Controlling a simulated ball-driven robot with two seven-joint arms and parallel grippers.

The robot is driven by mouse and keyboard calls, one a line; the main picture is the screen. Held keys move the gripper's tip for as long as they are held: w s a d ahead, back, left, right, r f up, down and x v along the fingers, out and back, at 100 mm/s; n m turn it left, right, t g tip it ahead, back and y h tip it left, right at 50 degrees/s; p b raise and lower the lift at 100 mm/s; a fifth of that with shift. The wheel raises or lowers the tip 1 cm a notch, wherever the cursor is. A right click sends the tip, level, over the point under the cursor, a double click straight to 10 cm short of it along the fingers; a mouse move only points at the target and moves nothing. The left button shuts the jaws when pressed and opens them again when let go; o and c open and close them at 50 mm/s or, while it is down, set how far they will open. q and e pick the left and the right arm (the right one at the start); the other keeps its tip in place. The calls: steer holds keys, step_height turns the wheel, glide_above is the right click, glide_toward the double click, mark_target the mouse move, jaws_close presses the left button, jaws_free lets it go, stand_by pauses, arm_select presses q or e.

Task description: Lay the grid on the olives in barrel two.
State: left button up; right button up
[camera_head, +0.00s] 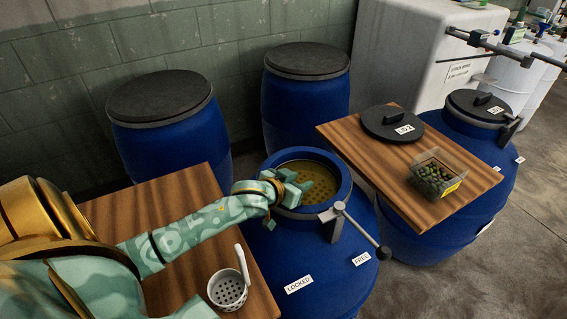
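An open blue barrel (318,272) stands in the middle, with signs reading LOCKED and FREE on its shoulder. Inside its mouth a yellowish-brown round surface with a dotted, perforated look (318,178) shows; I take it for the grid, lying level below the rim. Olives under it cannot be made out. My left gripper (291,188) is mint green and reaches over the left side of the mouth, above the dotted surface. Its fingers overlap the rim in the picture; whether they are apart or touch the grid cannot be told. My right gripper is out of view.
A clamp lever (340,212) juts from the barrel's front rim. A white perforated cup (228,289) stands on the left wooden board (188,184). The right board (352,140) bears a black lid (392,121) and an olive box (436,176). Lidded barrels stand behind.

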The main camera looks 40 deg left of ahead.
arm_select(q)
steer(key=p+v, duration=0.2)
steer(key=v, duration=0.7)
steer(key=shift+d+r+p, duration=0.1)
steer(key=shift+r+p, duration=0.05)
steer(key=shift+p, duration=0.15)
steer(key=shift+v, duration=0.8)
